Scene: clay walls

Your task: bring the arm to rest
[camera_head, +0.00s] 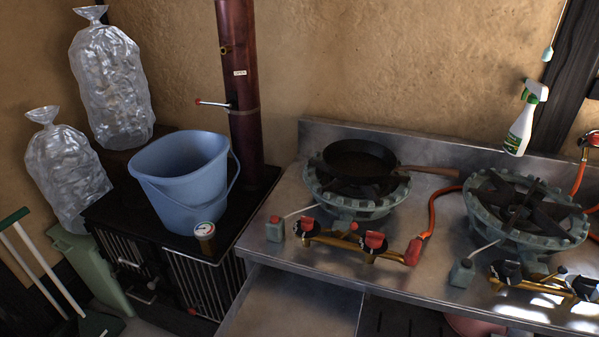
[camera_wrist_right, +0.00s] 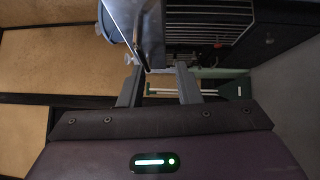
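My right gripper (camera_wrist_right: 159,82) shows in the right wrist view, with its two grey fingers apart and nothing held between them. Behind the gap are a pale green shape and thin light sticks. A shiny metal surface with an edge (camera_wrist_right: 150,35) lies beyond the fingertips; I cannot tell the exact distance. Neither gripper and neither arm shows in the head view. My left gripper is out of sight.
A blue bucket (camera_head: 182,182) stands on a black stove (camera_head: 115,215). The steel counter (camera_head: 290,225) holds two gas burners, one with a frying pan (camera_head: 356,160). A spray bottle (camera_head: 522,120) is at right. Filled clear bags (camera_head: 110,85), a green bin (camera_head: 88,265) and a broom (camera_head: 98,324) are at left.

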